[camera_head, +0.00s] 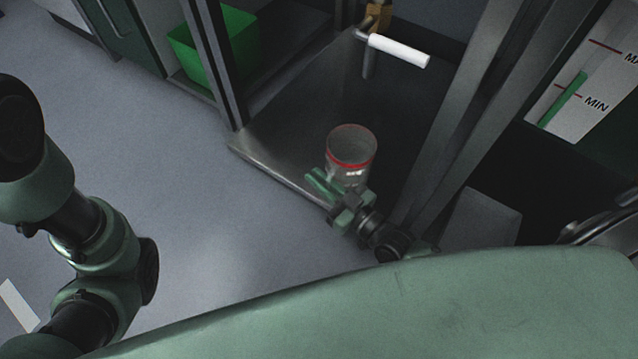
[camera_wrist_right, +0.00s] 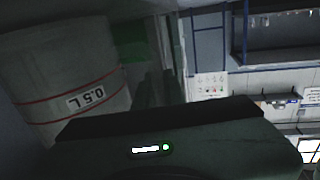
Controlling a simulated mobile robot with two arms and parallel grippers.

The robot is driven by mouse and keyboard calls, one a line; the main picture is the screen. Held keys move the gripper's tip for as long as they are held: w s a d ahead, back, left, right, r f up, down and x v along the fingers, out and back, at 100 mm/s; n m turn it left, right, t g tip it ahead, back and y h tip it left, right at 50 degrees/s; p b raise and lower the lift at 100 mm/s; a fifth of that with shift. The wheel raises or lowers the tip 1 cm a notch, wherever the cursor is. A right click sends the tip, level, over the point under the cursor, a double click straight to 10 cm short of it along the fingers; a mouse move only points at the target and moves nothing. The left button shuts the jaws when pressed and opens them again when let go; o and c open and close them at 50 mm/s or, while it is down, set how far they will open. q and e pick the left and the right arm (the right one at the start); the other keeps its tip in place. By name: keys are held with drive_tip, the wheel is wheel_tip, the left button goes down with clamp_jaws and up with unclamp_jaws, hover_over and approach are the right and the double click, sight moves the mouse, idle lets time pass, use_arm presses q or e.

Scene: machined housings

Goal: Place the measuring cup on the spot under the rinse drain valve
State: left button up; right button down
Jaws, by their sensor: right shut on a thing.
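The measuring cup (camera_head: 351,146) is a clear cylinder with a red line near its rim. It is upright at the front part of the dark metal shelf plate (camera_head: 284,143). My right gripper (camera_head: 335,187) is shut on the cup from the near side. In the right wrist view the cup (camera_wrist_right: 68,75) fills the left side, with red lines and an upside-down "0.5 L" label. Whether its base touches the plate cannot be told. The drain valve (camera_head: 369,55) with a white handle (camera_head: 400,51) is at the back of the plate, beyond the cup. My left gripper is out of view.
Dark metal posts (camera_head: 213,62) and (camera_head: 462,110) stand left and right of the plate. A green bin (camera_head: 215,45) is at the back left. A level gauge (camera_head: 585,85) marked MIN is at right. The plate between cup and valve looks clear.

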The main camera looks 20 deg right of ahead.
drive_tip(key=shift+f, duration=0.15)
drive_tip(key=c, duration=1.5)
unclamp_jaws()
